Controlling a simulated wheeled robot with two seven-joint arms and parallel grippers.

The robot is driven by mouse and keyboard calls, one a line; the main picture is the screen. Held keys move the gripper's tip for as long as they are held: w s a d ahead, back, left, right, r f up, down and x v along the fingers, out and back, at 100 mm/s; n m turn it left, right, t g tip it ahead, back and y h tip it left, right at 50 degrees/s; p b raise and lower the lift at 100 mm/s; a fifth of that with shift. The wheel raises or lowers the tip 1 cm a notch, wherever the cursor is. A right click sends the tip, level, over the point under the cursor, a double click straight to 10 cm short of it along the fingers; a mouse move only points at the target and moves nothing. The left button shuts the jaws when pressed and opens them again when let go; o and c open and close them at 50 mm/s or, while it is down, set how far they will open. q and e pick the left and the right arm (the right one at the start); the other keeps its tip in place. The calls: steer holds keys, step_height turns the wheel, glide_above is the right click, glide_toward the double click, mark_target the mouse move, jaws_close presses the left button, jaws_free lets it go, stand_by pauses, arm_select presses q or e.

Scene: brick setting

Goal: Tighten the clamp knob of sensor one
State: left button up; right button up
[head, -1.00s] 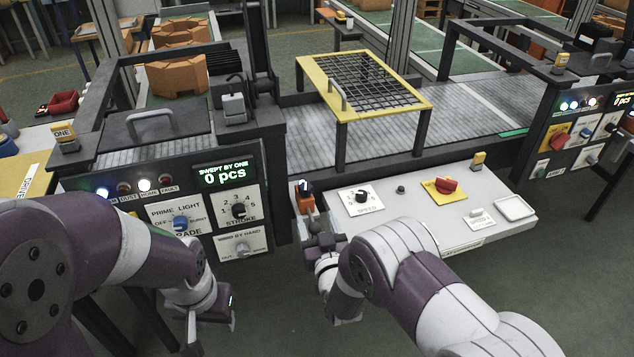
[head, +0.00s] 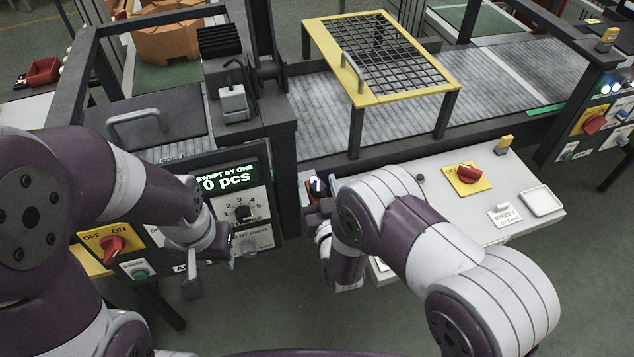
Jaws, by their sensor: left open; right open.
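The white control panel (head: 480,215) carries a red switch (head: 467,171); my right arm covers its left part. A yellow-framed mesh guard (head: 452,88) stands over the conveyor (head: 315,128). The cabinet display (head: 222,179) reads 0 pcs. Another red switch (head: 112,246) is at lower left.

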steer(key=shift+c, duration=0.4)
steer(key=c, duration=0.9)
steer(key=shift+a+m+h+b, duration=0.1)
steer(key=shift+m+h+b, duration=0.35)
steer(key=shift+h, duration=0.35)
steer(key=shift+m+t+h, duration=0.3)
steer(key=shift+m+h, duration=0.05)
steer(key=shift+h, duration=0.15)
steer(key=o, duration=0.8)
steer(key=shift+o, duration=0.9)
